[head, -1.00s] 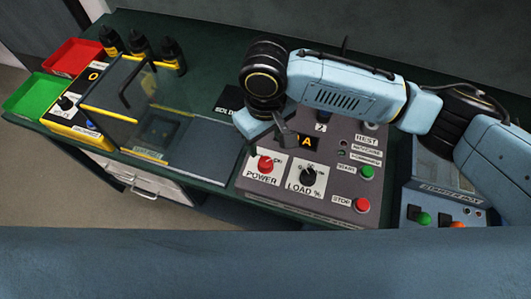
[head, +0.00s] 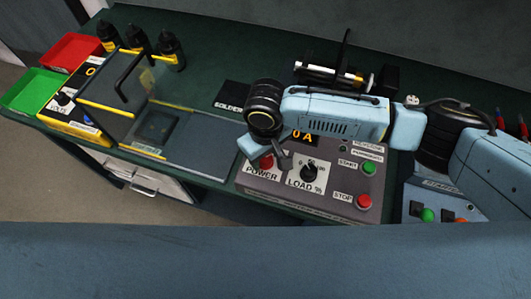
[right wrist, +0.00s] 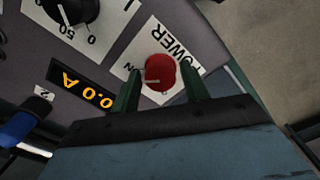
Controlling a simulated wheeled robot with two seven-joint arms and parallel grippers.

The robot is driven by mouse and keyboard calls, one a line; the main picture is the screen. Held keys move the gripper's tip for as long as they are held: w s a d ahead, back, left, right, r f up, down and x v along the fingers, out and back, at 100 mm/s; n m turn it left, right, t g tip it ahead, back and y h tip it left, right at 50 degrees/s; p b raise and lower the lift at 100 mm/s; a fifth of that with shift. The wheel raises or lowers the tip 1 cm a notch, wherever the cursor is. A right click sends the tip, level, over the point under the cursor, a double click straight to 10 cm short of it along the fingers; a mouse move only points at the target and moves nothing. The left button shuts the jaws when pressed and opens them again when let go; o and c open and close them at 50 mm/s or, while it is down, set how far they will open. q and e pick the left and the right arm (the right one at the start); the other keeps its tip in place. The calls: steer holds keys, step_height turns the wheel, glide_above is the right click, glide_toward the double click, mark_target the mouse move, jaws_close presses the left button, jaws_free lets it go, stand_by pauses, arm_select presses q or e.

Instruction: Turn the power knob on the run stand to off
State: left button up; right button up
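The red power knob (head: 267,161) is on the front left of the grey run stand (head: 330,199), above the POWER label. My right gripper (head: 263,153) is at the knob and partly covers it. In the right wrist view, the red knob (right wrist: 158,72) lies between my two dark green fingertips (right wrist: 160,78), with a gap on each side. The gripper is open. The white mark on the knob points left, roughly toward the ON lettering. Whether the fingers reach down around the knob is hard to tell. My left gripper is not in view.
The black load knob (head: 309,171) is just right of the power knob. A green start button (head: 368,167) and red stop button (head: 364,201) are further right. A clear-covered box (head: 125,90) stands left.

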steer(key=c, duration=0.7)
steer(key=shift+n+p, duration=0.3)
steer(key=shift+p, duration=0.1)
steer(key=n+p, duration=0.2)
steer(key=shift+r+n+p, duration=0.15)
steer(key=shift+n+p, duration=0.15)
steer(key=shift+p, duration=0.05)
steer(key=n+p, duration=0.2)
steer(key=n, duration=0.1)
steer(key=shift+n, duration=0.3)
steer(key=n+p, duration=0.1)
steer(key=n, duration=0.1)
steer(key=shift+n+p, duration=0.4)
steer(key=n+p, duration=0.1)
steer(key=n, duration=0.1)
steer(key=shift+n, duration=0.3)
steer(key=n, duration=0.5)
steer(key=shift+n+p, duration=0.3)
steer(key=shift+p, duration=0.1)
